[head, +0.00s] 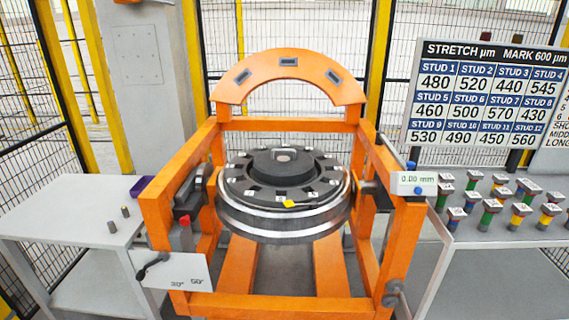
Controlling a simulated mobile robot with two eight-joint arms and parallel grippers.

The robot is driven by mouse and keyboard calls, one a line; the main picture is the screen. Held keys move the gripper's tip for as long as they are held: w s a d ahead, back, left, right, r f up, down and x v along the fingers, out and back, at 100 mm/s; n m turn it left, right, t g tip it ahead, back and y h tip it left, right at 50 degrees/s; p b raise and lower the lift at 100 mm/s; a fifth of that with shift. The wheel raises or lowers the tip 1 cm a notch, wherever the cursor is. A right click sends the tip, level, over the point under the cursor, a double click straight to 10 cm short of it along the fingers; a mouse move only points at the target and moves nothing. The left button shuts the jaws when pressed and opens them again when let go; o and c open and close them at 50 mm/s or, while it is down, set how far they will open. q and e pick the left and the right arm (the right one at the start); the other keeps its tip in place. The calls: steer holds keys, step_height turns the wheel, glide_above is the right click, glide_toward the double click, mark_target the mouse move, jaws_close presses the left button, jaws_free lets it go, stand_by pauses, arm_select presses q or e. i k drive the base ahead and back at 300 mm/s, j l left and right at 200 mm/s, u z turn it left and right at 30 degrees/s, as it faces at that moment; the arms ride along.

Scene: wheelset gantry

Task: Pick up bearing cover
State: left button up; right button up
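A dark round cover (258,168) lies on top of the wheel in the orange gantry, and I take it to be the bearing cover. Neither of my grippers shows in the head view.
The orange frame (155,215) surrounds the wheel, with an arch (290,62) behind. A grey side table (60,220) at left holds two small cylinders and a dark tray. At right, several colour-banded studs (490,205) stand under a stud-stretch board (485,95). A 0.00 mm readout (416,181) is on the frame.

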mark_target(276, 167)
steer(key=i+j+u, duration=0.1)
steer(key=i+u, duration=0.15)
steer(key=i, duration=0.95)
